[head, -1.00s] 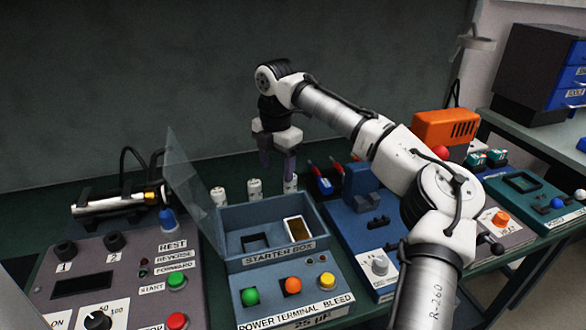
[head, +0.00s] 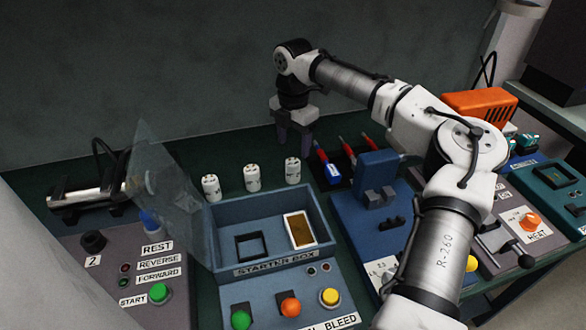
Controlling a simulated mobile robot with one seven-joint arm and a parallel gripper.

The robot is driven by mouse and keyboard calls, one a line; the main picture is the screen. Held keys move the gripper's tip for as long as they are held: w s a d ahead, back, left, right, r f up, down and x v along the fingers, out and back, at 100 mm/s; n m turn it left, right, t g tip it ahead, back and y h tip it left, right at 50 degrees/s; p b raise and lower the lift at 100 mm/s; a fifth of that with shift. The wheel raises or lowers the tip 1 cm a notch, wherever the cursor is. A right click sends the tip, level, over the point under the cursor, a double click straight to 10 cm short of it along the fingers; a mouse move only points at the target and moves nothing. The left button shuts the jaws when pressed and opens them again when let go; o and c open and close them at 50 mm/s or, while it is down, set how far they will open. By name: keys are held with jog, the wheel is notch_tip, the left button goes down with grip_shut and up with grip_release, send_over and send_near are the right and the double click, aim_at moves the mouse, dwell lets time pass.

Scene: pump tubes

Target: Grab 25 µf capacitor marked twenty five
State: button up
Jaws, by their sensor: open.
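Three small white cylinders, which look like the capacitors, stand upright in a row behind the starter box: a left one (head: 211,187), a middle one (head: 252,177) and a right one (head: 292,170). Their markings are too small to read, so I cannot tell which is twenty five. My gripper (head: 294,148) points down with its fingers apart and nothing between them. In the picture its fingertips are just above the right cylinder, apparently behind it and not around it.
The starter box (head: 326,217) is open, with its clear lid (head: 158,185) raised at the left. A blue fixture (head: 378,180) and a dark tray of red and blue tools (head: 345,160) stand to the right. A grey control panel (head: 100,275) lies front left.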

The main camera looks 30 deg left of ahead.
aim_at(293, 161)
jog(key=shift+f+p, duration=0.8)
jog(key=shift+f, duration=2.8)
jog(key=c, duration=1.1)
